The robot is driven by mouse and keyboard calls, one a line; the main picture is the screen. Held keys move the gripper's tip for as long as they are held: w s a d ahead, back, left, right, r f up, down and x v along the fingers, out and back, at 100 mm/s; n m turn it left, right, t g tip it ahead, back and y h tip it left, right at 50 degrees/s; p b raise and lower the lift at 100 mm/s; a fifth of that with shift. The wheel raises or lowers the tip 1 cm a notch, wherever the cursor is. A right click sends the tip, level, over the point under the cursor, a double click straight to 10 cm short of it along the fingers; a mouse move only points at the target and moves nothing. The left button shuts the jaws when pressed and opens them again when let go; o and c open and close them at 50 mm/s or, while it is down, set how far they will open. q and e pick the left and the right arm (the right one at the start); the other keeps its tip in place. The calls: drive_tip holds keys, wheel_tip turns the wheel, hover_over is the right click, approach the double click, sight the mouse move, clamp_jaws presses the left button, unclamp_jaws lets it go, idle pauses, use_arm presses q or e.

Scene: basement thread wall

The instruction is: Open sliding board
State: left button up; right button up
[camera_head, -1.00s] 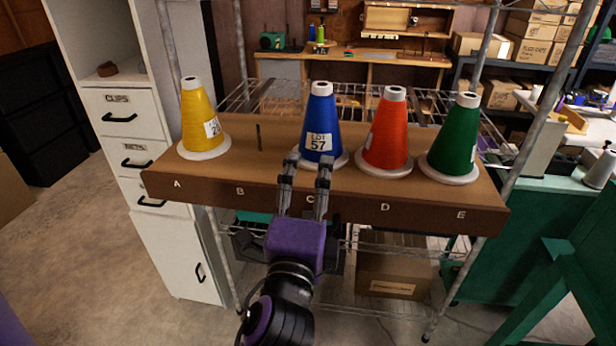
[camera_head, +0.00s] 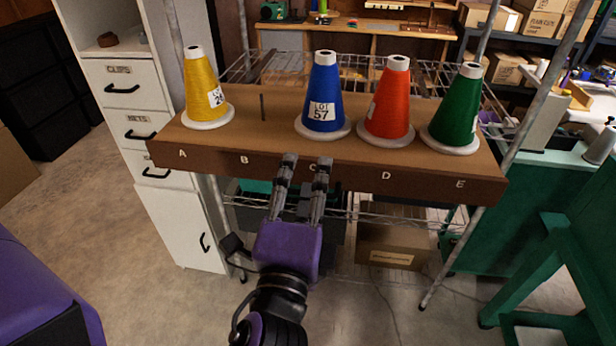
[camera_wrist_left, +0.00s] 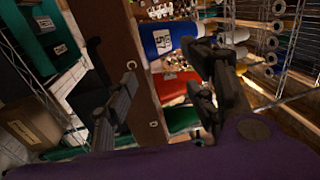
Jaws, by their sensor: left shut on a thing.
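The brown board (camera_head: 217,150), lettered A to E on its front face, lies across a wire rack. The exact contact of the fingertips is hard to see. My right gripper is not in view.
Yellow (camera_head: 200,90), blue (camera_head: 323,85), red (camera_head: 391,105) and green (camera_head: 458,110) thread cones stand on the board. A bare peg (camera_head: 263,107) stands between yellow and blue. A white drawer cabinet (camera_head: 130,110) stands left, a green bench (camera_head: 460,230) right.

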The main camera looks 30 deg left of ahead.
use_arm(q)
drive_tip(key=shift+s+d+f, duration=0.15)
drive_tip(key=shift+s+f, duration=0.1)
drive_tip(key=shift+s, duration=0.35)
drive_tip(key=c, duration=0.3)
drive_tip(key=shift+s+d+f, duration=0.15)
drive_tip(key=shift+s+f, duration=0.3)
drive_tip(key=shift+s, duration=0.2)
drive_tip(key=shift+w+p, duration=0.1)
drive_tip(key=shift+p, duration=0.2)
